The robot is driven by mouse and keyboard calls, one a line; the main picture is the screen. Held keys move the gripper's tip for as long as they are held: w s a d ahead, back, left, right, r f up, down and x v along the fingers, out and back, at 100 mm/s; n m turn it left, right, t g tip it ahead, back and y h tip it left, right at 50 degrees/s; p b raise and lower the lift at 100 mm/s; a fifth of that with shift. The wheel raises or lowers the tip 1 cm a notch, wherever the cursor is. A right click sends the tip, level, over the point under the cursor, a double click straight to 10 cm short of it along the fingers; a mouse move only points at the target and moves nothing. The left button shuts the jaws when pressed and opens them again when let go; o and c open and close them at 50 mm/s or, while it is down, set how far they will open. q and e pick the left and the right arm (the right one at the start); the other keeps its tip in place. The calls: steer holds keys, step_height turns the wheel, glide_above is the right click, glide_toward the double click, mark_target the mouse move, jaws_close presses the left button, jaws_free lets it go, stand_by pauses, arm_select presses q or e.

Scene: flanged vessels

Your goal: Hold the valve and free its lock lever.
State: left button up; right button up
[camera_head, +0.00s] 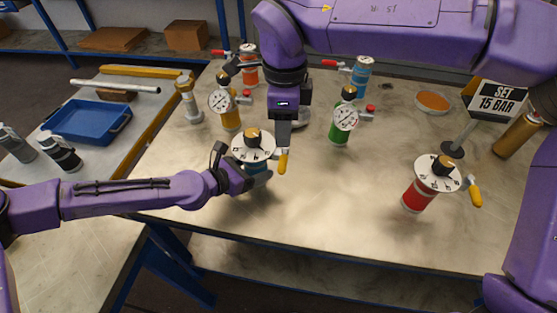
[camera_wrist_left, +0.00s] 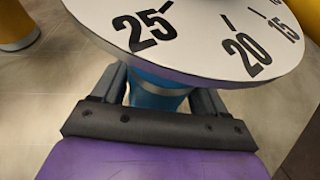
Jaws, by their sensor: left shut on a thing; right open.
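The valve with a blue body (camera_head: 257,170) has a white numbered dial (camera_head: 241,149) and a dark knob with an orange top. A yellow lever (camera_head: 283,161) hangs at the dial's right edge. My left gripper (camera_head: 250,176) is shut on the blue body below the dial. The left wrist view shows the blue body (camera_wrist_left: 158,92) between its fingers, under the dial (camera_wrist_left: 195,45) marked 25, 20 and 15. My right gripper (camera_head: 284,138) points down just above the yellow lever and is open. Whether its fingers straddle the lever is unclear.
A red valve (camera_head: 416,197) with a similar dial stands at right. A "SET 15 BAR" sign (camera_head: 497,102) stands at the back right. A blue tray (camera_head: 86,121) lies at left. The front middle of the table is clear.

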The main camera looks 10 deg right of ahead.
mark_target(284, 160)
stand_by(0.7)
steer(key=shift+o, duration=0.4)
steer(key=shift+f, duration=0.2)
steer(key=shift+w+d+f+g, duration=0.25)
steer(key=shift+w+f+g, duration=0.05)
steer(key=shift+f, duration=0.25)
steer(key=w+d+r+m+g+y, duration=0.3)
steer(key=w+d+m+y, duration=0.1)
steer(key=m, duration=1.4)
steer(key=x, duration=1.2)
steer(key=shift+s+d+f, duration=0.1)
steer(key=shift+d+f, duration=0.05)
steer(key=shift+f, duration=0.1)
jaws_close()
